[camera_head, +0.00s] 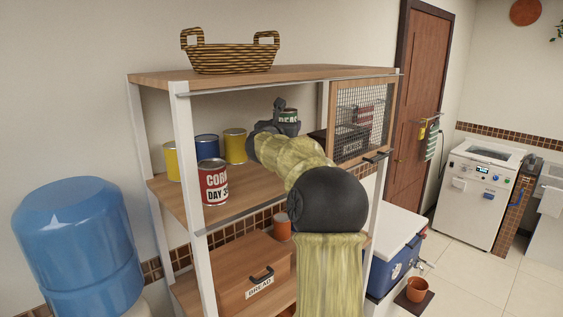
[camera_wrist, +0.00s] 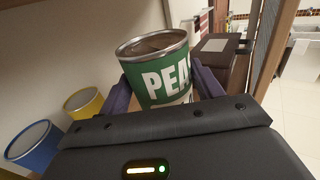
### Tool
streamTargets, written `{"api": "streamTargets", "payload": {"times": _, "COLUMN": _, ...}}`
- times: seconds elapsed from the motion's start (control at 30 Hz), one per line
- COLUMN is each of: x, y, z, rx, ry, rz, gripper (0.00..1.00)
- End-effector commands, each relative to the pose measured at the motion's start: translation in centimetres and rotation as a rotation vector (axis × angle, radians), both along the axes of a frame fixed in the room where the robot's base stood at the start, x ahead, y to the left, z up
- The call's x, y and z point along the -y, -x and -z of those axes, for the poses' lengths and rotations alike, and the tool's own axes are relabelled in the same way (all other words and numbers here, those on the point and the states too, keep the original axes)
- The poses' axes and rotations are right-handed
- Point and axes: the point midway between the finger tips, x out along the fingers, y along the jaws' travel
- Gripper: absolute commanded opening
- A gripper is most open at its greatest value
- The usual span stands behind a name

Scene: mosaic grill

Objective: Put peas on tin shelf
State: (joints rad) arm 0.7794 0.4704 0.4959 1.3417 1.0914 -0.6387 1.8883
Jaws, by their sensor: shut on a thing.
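A green can of peas (camera_wrist: 160,72) with a white label text is upright between the fingers of my gripper (camera_wrist: 160,95) in the wrist view. My gripper is shut on the can, inside the shelf's upper bay. Whether the peas can touches the board is hidden.
A dark box (camera_wrist: 217,58) stands right of the peas can, near the mesh door (camera_head: 358,122). White posts (camera_head: 189,165) frame the shelf. A wicker basket (camera_head: 232,58) sits on top, a bread box (camera_head: 245,277) below. A blue water jug (camera_head: 78,245) stands left.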

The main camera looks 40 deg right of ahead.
Motion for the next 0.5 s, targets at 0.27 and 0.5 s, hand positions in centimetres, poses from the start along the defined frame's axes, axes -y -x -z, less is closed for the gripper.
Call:
{"api": "streamTargets", "payload": {"times": 0.27, "x": 0.0, "y": 0.0, "z": 3.0, "rx": -0.004, "ry": 0.001, "rz": 0.0, "gripper": 0.29}}
{"api": "streamTargets", "payload": {"times": 0.5, "x": 0.0, "y": 0.0, "z": 6.0, "rx": 0.0, "ry": 0.002, "rz": 0.001, "gripper": 0.29}}
